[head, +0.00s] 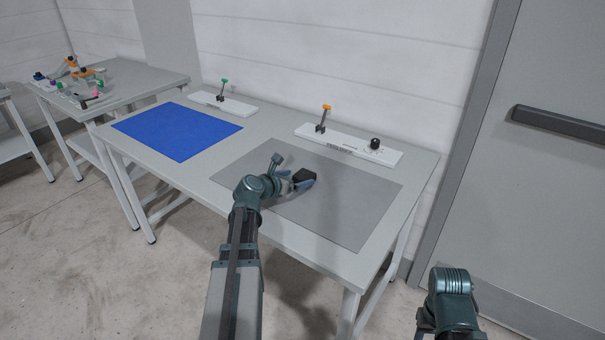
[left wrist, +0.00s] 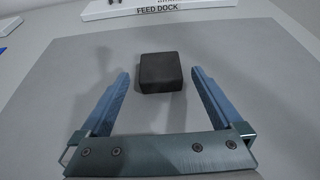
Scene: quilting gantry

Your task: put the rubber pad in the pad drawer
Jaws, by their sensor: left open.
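The rubber pad (left wrist: 160,72) is a small black block lying on the grey mat. In the left wrist view it sits just ahead of my left gripper (left wrist: 158,88), between the lines of its two blue fingers, with no finger seen touching it. In the head view the pad (head: 304,175) shows at the fingertips of my left gripper (head: 301,183), which is open and partly hides it. My right arm shows at the lower right of the head view, but its fingers are not seen. I see no pad drawer in either view.
The grey mat (head: 350,213) covers the table's right part and a blue mat (head: 178,131) the left. A white feed dock (head: 348,146) with an orange-topped lever and black knob stands behind. Another white base (head: 224,103) has a green-topped lever. A second table (head: 135,82) stands left.

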